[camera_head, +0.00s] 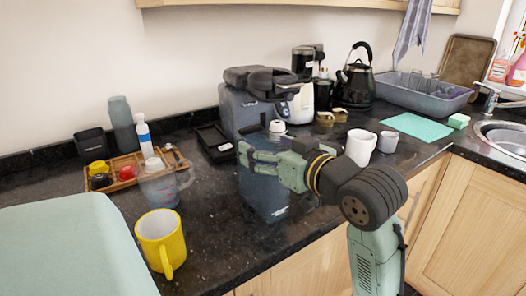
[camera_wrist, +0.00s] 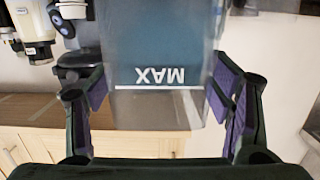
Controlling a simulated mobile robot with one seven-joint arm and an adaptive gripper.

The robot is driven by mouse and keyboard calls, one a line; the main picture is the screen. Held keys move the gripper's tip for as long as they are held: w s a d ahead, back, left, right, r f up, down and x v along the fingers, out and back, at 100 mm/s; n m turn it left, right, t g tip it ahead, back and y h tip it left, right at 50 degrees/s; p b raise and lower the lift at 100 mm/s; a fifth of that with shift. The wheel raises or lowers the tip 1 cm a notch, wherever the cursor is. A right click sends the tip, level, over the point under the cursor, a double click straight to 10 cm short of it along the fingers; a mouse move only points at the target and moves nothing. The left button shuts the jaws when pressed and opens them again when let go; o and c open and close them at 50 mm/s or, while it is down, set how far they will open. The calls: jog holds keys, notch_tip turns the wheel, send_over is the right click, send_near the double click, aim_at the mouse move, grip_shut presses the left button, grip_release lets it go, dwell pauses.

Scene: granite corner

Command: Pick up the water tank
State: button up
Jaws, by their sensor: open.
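The water tank (camera_head: 262,197) is a translucent, bluish-grey box standing upright near the counter's front edge, in front of the dark coffee machine (camera_head: 240,110). My gripper (camera_head: 250,156) is at the tank's upper part and hides some of it in the head view. In the wrist view the tank (camera_wrist: 160,50) appears upside down with a "MAX" mark. It lies between the two spread fingers of my gripper (camera_wrist: 163,98), one on each side. The gripper is open. Gaps seem to show beside the tank, but I cannot tell whether either finger touches it.
A clear jug (camera_head: 160,188) and yellow mug (camera_head: 160,240) stand left of the tank. A white cup (camera_head: 360,147) and smaller grey cup (camera_head: 388,141) stand right, behind my arm. A wooden tray (camera_head: 128,172) holds small items. Dark counter is clear between mug and tank.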

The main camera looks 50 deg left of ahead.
jog(key=shift+c, duration=0.5)
grip_shut()
dwell(0.5)
jog(key=shift+r, duration=0.1)
